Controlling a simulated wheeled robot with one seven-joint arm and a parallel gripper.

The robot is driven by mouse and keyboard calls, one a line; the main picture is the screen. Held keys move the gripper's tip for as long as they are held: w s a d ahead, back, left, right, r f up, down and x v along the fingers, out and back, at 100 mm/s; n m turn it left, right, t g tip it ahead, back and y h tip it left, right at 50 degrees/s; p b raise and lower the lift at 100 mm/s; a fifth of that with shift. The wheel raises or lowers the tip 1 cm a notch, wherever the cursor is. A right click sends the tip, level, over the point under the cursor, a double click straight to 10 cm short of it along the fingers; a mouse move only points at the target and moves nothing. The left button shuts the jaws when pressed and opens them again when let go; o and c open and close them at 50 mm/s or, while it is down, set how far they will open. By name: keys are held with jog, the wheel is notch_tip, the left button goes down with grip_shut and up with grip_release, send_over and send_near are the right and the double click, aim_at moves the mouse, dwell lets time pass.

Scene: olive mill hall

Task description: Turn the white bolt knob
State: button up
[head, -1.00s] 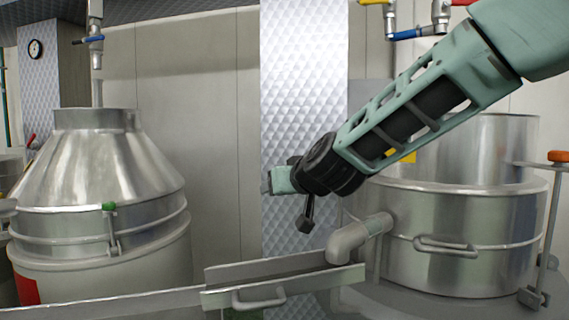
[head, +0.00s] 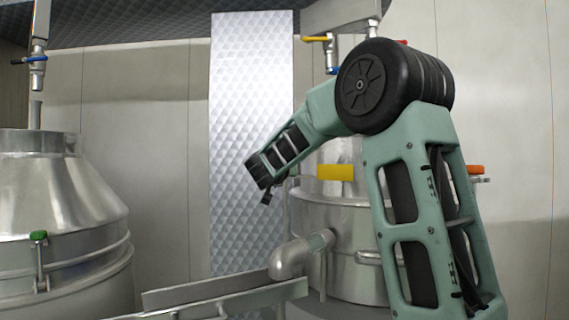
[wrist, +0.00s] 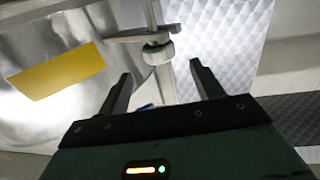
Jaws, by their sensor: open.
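My gripper (wrist: 159,76) is open and empty in the wrist view, its two dark fingers apart. Ahead of and between the fingers runs a metal bolt rod (wrist: 166,82) with a pale grey collar and side lug (wrist: 157,53), standing by the steel vat wall. The fingers do not visibly touch it. I cannot tell whether a white knob is on this rod; no clearly white knob shows. In the head view my wrist is at the left side of the right steel vat (head: 345,218), and the fingers cannot be made out.
A yellow plate (wrist: 57,71) is on the vat, also in the head view (head: 335,173). An orange knob (head: 475,169) is at right, a green knob (head: 38,236) on the left vat (head: 60,195). A pipe elbow (head: 290,258) and chute (head: 225,292) lie below my wrist.

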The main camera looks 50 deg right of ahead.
jog(key=p+x, duration=0.2)
jog(key=x, duration=0.5)
jog(key=shift+w+d, duration=0.2)
jog(key=shift+d, duration=0.2)
jog(key=shift+w+d+f+p, duration=0.1)
jog(key=shift+w+d+p, duration=0.35)
jog(key=shift+d, duration=0.1)
jog(key=c, duration=1)
